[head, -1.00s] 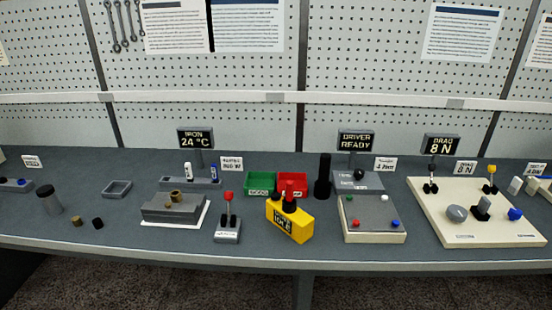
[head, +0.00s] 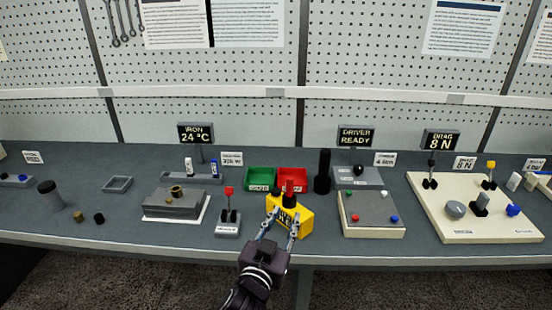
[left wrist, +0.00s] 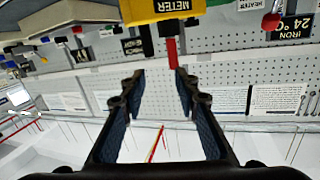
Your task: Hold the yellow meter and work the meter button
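The yellow meter (head: 305,217) stands on the bench in the middle of the head view, in front of the green and red bins. The right gripper is not in view.
A small red-knobbed switch box (head: 228,226) stands left of the meter. A grey fixture (head: 172,205) is farther left. A cream box with coloured buttons (head: 373,226) and a black cylinder (head: 322,172) stand to the right. The green bin (head: 261,177) is behind.

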